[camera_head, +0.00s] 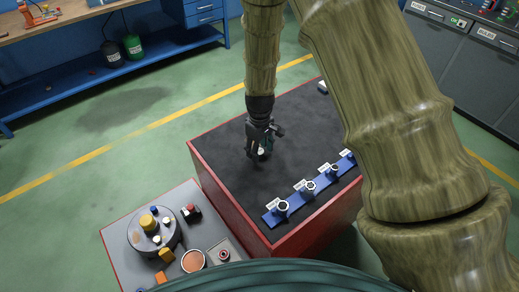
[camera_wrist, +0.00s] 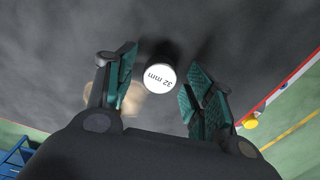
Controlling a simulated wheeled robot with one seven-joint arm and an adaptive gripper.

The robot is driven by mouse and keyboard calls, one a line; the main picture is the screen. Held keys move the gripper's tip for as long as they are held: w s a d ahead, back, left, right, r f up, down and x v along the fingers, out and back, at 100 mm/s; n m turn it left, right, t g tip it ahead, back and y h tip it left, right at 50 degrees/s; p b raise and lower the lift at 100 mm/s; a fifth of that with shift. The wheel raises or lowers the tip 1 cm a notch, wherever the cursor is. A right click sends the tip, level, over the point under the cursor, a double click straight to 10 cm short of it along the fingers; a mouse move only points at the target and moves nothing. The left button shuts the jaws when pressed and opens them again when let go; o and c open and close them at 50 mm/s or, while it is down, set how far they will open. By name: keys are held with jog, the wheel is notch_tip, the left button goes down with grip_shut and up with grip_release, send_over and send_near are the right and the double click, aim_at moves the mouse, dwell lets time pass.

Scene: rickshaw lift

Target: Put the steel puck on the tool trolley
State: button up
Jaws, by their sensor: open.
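The tool trolley (camera_head: 230,175) looks to be the red cabinet with a dark top, in the middle of the head view. My gripper (camera_head: 258,153) is low over that top, pointing down. Its fingers are apart on either side of a dark cylinder with a white face marked "32 mm" (camera_wrist: 160,78) in the wrist view. The cylinder stands on the dark top, and I cannot tell whether the fingers touch it. In the head view the fingers partly hide it. I cannot make out a steel puck for sure.
A blue rack (camera_head: 294,206) with several labelled sockets lies along the trolley top's near right side. A lower grey table (camera_head: 120,228) at the left holds a round disc (camera_head: 140,242) with small parts and a copper-coloured dish (camera_head: 193,261). The trolley's left top area is clear.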

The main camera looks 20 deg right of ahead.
aim_at(260, 151)
notch_tip(260, 151, up, 12)
jog(key=b, duration=0.4)
dwell(0.4)
